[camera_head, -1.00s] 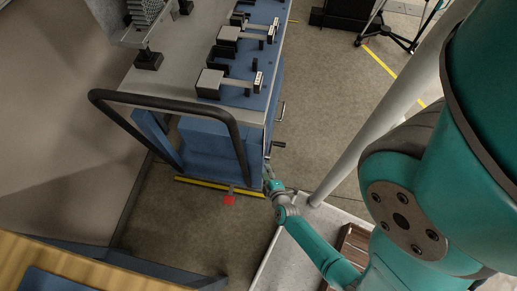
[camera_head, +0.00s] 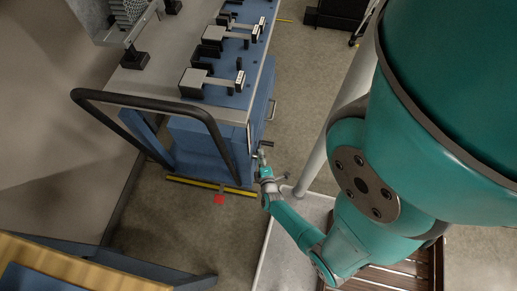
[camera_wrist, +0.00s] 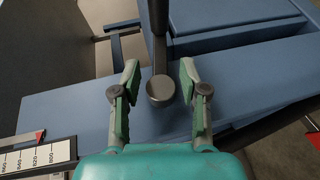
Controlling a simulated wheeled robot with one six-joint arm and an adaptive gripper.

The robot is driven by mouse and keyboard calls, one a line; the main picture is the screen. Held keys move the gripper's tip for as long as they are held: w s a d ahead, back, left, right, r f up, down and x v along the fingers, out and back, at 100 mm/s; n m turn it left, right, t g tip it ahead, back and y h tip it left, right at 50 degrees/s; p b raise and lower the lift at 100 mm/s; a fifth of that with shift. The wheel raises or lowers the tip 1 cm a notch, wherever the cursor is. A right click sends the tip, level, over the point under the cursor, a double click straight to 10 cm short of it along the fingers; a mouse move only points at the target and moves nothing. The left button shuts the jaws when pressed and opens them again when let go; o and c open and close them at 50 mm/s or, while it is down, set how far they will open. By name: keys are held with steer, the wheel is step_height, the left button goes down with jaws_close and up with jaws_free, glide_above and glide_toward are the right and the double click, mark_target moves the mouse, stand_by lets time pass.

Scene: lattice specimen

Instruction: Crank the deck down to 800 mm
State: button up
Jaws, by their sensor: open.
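The lift cart's grey and blue deck (camera_head: 150,75) stands at the upper left in the head view, above a blue body (camera_head: 200,150). A small dark crank handle (camera_head: 267,143) juts from the cart's right side. In the wrist view its round grey knob (camera_wrist: 160,89) sits between my fingers, with clear gaps on both sides. My gripper (camera_wrist: 159,72) is open and holds nothing. In the head view my gripper (camera_head: 262,158) is small, low beside the cart near the crank. A white height scale (camera_wrist: 38,158) with small numbers shows at lower left in the wrist view.
A black push handle (camera_head: 150,98) curves off the cart's near end. Blocks and fixtures (camera_head: 205,80) stand on the deck. A wooden table (camera_head: 60,268) is at lower left. Floor right of the cart is open.

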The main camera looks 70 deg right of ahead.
steer(key=shift+x, duration=2.5)
steer(key=shift+c, duration=0.3)
jaws_close()
